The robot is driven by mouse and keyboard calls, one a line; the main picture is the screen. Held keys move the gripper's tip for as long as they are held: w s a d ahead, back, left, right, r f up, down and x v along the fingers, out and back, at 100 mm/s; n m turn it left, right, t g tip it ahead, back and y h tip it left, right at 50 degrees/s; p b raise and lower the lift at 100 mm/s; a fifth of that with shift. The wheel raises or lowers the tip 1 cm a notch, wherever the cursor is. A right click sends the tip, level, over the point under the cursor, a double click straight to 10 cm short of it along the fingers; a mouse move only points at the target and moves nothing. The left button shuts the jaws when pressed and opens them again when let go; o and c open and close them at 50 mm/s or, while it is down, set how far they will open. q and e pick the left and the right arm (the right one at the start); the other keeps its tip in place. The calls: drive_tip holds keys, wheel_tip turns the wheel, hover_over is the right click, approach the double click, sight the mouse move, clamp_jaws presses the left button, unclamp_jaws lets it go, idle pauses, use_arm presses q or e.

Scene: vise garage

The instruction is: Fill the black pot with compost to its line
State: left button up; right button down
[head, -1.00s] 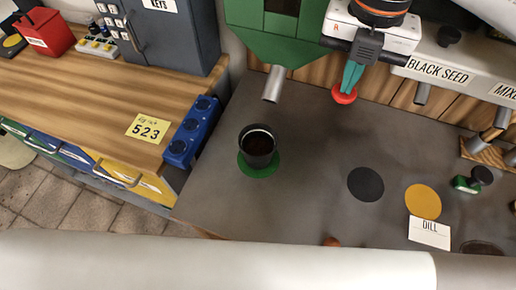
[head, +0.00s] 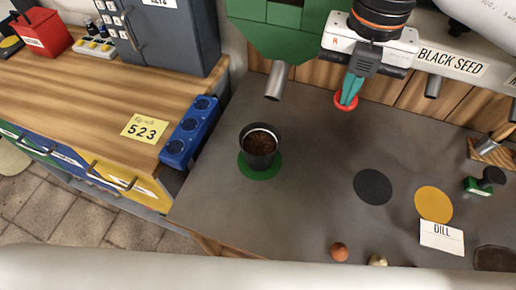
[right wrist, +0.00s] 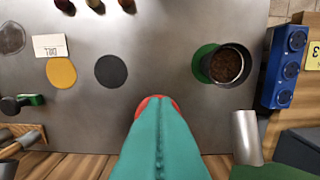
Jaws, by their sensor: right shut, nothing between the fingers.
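The black pot (head: 260,152) stands upright on a green disc (head: 262,172) on the grey bench. Brown compost (head: 261,143) shows inside it, below the rim; I cannot make out the line. It also shows in the right wrist view (right wrist: 226,65). A grey spout (head: 277,82) hangs from the green hopper (head: 276,38) behind and above the pot. My right gripper (head: 349,92) is shut, its teal fingers pointing down to the right of the spout. A red round piece (head: 346,104) shows at its fingertips; I cannot tell if they touch. My left gripper is not in view.
A dark disc (head: 373,187) and a yellow disc (head: 434,204) lie to the right, with a DILL card (head: 441,237). A blue socket block (head: 189,132) sits at the left counter's edge. The bench between pot and dark disc is clear.

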drive_tip(key=shift+f, duration=0.15)
drive_tip(key=shift+r+p, duration=0.3)
drive_tip(key=shift+r, duration=0.15)
drive_tip(key=shift+w+d+r+p, duration=0.1)
drive_tip(key=shift+w+r+p, duration=0.2)
drive_tip(key=shift+r, duration=0.2)
drive_tip(key=shift+w+d+r+p, duration=0.15)
drive_tip(key=shift+r+p, duration=0.1)
drive_tip(key=shift+r, duration=0.2)
drive_tip(key=shift+s+r+p, duration=0.1)
drive_tip(key=shift+r+p, duration=0.75)
drive_tip(key=shift+r, duration=0.9)
drive_tip(key=shift+r, duration=0.1)
wheel_tip(320, 180, up, 6)
drive_tip(key=p, duration=0.3)
